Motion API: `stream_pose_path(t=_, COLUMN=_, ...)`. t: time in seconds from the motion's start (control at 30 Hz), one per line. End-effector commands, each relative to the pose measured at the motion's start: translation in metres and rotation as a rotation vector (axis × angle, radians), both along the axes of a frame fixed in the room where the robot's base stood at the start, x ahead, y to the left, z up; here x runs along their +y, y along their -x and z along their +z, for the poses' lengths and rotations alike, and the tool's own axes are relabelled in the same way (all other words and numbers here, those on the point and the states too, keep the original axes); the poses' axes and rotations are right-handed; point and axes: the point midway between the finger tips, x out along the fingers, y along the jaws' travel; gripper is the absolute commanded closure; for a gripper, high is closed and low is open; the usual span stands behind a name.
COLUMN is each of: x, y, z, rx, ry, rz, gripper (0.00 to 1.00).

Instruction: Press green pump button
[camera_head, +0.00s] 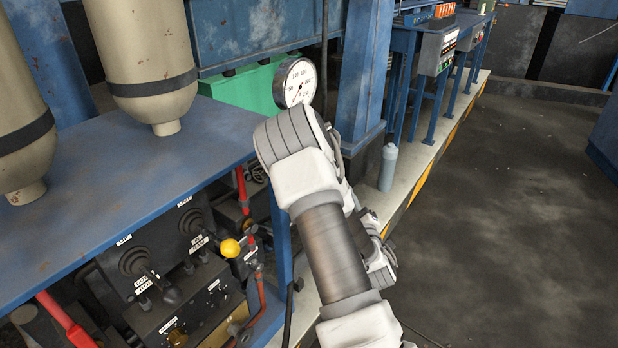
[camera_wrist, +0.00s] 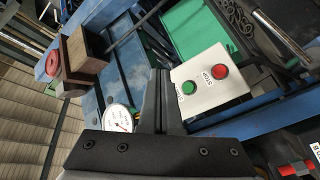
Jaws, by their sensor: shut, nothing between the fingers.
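The green button (camera_wrist: 188,87) sits on a pale control box (camera_wrist: 212,82) in the wrist view, next to a red button (camera_wrist: 220,71) labelled STOP. The label by the green button is partly hidden. My gripper (camera_wrist: 160,75) is shut and empty. Its fingertips point just left of the box and look apart from the green button; the exact gap cannot be told. In the head view my arm fills the middle, and neither the green button nor the fingertips can be made out there.
A round pressure gauge (camera_head: 294,82) stands close behind my arm in front of a green housing (camera_head: 238,91). A blue bench (camera_head: 120,185) with two tanks is at left. The dark floor (camera_head: 490,220) at right is clear.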

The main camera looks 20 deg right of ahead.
Motion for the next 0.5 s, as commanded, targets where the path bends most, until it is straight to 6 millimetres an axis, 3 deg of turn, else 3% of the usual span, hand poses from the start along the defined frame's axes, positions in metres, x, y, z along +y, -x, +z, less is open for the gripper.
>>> stream_pose_path(t=0.5, x=0.0063, y=-0.0087, z=0.0010, rx=-0.001, ry=0.000, rz=0.003, gripper=1.00)
